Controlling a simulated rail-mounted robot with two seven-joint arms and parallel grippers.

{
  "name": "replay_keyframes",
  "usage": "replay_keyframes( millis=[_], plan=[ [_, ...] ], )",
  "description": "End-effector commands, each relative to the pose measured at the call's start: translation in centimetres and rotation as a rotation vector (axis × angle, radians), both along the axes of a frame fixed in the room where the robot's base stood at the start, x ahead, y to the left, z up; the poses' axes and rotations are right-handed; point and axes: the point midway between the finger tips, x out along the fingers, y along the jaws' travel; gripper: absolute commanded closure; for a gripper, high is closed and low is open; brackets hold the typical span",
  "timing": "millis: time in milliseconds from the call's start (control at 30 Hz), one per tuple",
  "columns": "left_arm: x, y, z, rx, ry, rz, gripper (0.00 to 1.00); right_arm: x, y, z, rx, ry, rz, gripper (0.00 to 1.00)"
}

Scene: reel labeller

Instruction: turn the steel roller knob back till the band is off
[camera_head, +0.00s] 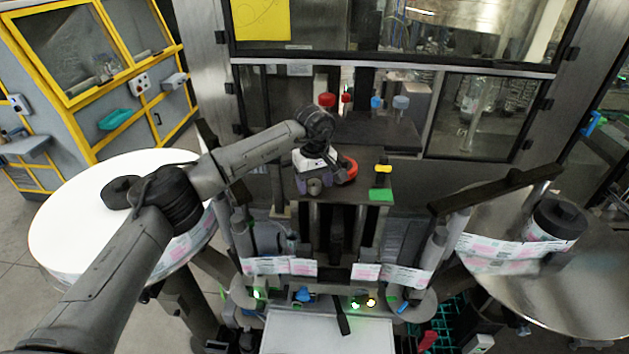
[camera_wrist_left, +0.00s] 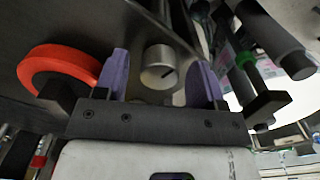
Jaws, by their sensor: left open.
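The steel roller knob (camera_head: 314,187) is a short bright cylinder on the machine's dark top, just in front of my left gripper (camera_head: 313,180). In the left wrist view the knob (camera_wrist_left: 158,68) sits between the two purple fingers, with a dark line on its face. Gaps show on both sides, so the fingers stand around it without visible contact. The left gripper is open. A label band (camera_head: 280,265) with white and pink labels crosses the machine's front. I cannot tell whether this is the band meant. My right gripper is not in view.
A red-orange ring (camera_head: 349,170) lies close beside the left gripper. A yellow-and-black part (camera_head: 383,174) and a green patch (camera_head: 381,195) are further right. A white reel disc (camera_head: 75,215) stands under my left arm; a steel disc (camera_head: 590,270) is at right.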

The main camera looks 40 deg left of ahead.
Motion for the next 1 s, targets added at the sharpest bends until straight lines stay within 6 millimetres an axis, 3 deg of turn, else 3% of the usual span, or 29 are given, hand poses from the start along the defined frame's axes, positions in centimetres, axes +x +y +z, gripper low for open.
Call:
replay_keyframes(
  millis=[167,667,1000],
  plan=[
    [0.0,0.01,0.0,0.0,0.0,0.0,0.37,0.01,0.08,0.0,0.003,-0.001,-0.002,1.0],
    [-0.01,0.0,0.04,0.0,0.0,0.0,0.85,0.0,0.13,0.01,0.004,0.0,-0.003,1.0],
    [0.0,0.0,0.12,0.0,0.001,0.062,0.86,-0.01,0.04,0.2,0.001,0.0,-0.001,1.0]
  ],
)
